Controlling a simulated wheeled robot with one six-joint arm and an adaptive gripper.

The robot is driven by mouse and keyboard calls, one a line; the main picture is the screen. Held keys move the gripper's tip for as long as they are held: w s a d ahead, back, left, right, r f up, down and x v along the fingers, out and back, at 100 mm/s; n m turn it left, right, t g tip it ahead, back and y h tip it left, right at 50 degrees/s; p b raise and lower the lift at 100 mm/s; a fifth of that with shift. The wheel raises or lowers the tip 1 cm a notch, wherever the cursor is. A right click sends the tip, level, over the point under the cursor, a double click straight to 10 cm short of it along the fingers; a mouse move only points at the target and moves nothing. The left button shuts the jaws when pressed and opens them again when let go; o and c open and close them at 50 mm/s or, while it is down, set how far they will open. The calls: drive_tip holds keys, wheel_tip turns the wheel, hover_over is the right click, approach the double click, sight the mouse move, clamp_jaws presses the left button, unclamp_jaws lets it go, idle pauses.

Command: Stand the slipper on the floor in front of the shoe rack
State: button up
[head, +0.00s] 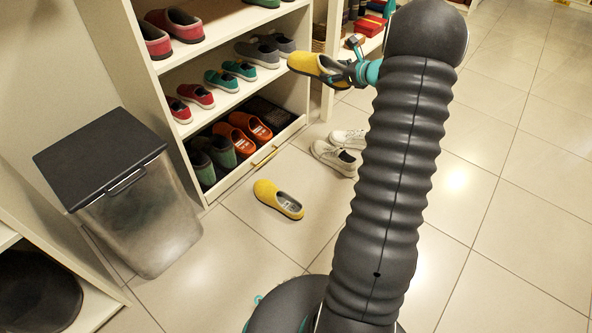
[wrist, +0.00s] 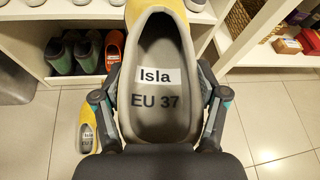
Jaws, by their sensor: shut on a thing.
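My gripper (head: 348,72) is shut on a yellow slipper (head: 312,65) with a grey inside and dark sole, held in the air in front of the rack. In the wrist view the held slipper (wrist: 160,85) fills the middle between the two fingers (wrist: 160,118), and its insole reads "Isla EU 37". A second yellow slipper (head: 278,199) stands on the floor in front of the shoe rack (head: 210,197). It also shows at the lower left of the wrist view (wrist: 88,130), partly hidden by a finger.
Rack shelves hold red, teal, grey, orange and green shoes. White sneakers (head: 338,152) stand on the floor right of the yellow slipper. A lidded bin (head: 140,215) stands at the left. Tiled floor is clear around the floor slipper and at the right.

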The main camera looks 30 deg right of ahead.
drive_tip(key=s+a+f+p, duration=0.1)
drive_tip(key=s+f, duration=0.4)
drive_tip(key=f, duration=0.8)
drive_tip(key=s+a+f+p, duration=0.15)
drive_tip(key=s+f, duration=0.25)
drive_tip(key=f, duration=0.9)
drive_tip(key=s+f+p, duration=0.2)
drive_tip(key=s+f, duration=0.3)
drive_tip(key=f, duration=0.7)
drive_tip(key=shift+n+y, duration=0.5)
drive_tip(key=shift+n, duration=0.1)
drive_tip(key=w+a+f, duration=0.2)
drive_tip(key=w, duration=0.1)
drive_tip(key=w+a+f, duration=0.2)
drive_tip(key=w, duration=0.1)
drive_tip(key=w+a+f, duration=0.2)
drive_tip(key=w+a, duration=0.1)
drive_tip(key=w, duration=0.1)
drive_tip(key=shift+f, duration=0.15)
drive_tip(key=shift+w+f+b, duration=0.1)
drive_tip(key=shift+f+b, duration=0.25)
drive_tip(key=shift+f, duration=1.65)
